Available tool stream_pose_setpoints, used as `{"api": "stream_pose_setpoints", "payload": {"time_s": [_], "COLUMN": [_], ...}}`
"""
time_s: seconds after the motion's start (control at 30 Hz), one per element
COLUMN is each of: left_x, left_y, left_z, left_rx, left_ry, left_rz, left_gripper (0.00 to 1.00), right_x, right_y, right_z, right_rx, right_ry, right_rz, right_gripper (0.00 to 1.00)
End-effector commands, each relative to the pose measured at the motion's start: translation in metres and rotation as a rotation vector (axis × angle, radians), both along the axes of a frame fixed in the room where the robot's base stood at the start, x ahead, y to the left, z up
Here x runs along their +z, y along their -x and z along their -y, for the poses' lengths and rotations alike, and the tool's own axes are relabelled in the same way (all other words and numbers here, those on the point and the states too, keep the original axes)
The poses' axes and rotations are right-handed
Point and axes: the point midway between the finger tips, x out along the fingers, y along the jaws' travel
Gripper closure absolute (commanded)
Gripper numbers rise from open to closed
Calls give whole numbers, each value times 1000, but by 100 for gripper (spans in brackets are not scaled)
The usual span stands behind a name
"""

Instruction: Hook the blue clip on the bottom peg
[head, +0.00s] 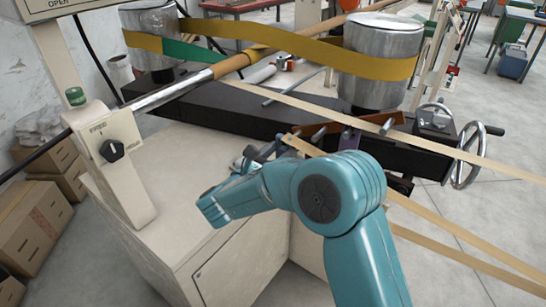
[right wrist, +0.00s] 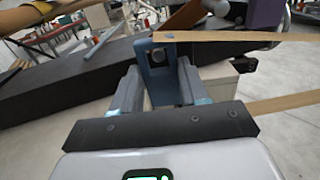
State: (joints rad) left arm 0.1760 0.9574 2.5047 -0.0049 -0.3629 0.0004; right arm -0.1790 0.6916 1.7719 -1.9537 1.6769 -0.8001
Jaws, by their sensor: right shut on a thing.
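The blue clip is in the jaws of my right gripper; it shows as a blue frame (right wrist: 155,62) between the fingers in the right wrist view. My right gripper (right wrist: 155,88) is shut on it. A tan strap (right wrist: 230,37) runs right from beside the clip's top. In the head view my right gripper (head: 258,155) is at the front of the black machine beam, left of the pegs. A grey peg (head: 320,133) shows on the orange-brown bracket (head: 370,122); a purple clip (head: 349,139) hangs there. Which peg is the bottom one I cannot tell. My left gripper is out of view.
The black beam (head: 240,108) carries two metal drums (head: 375,50) with a yellow belt (head: 300,48) around them. A cream cabinet (head: 220,240) stands below my right arm. A handwheel (head: 467,155) is at right. Tan straps cross the right side. Cardboard boxes (head: 35,225) stand at left.

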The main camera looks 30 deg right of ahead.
Motion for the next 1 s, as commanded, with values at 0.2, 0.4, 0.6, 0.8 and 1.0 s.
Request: {"api": "stream_pose_setpoints", "payload": {"time_s": [0.2, 0.4, 0.6, 0.8, 1.0], "left_x": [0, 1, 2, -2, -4], "left_y": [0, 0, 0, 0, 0], "left_z": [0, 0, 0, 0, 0], "left_rx": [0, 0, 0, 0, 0], "left_ry": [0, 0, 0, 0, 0], "left_rz": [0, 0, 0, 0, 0], "left_gripper": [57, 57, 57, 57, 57], "right_x": [-1, -2, -2, -7, -10], "right_y": [-5, -10, -15, -19, -21], "right_z": [14, 26, 38, 46, 50], "right_rx": [-1, -1, -1, 0, 0], "right_ry": [0, -1, 0, 0, 0], "right_rz": [1, 1, 0, 0, 0], "right_gripper": [86, 86, 86, 86, 86]}}
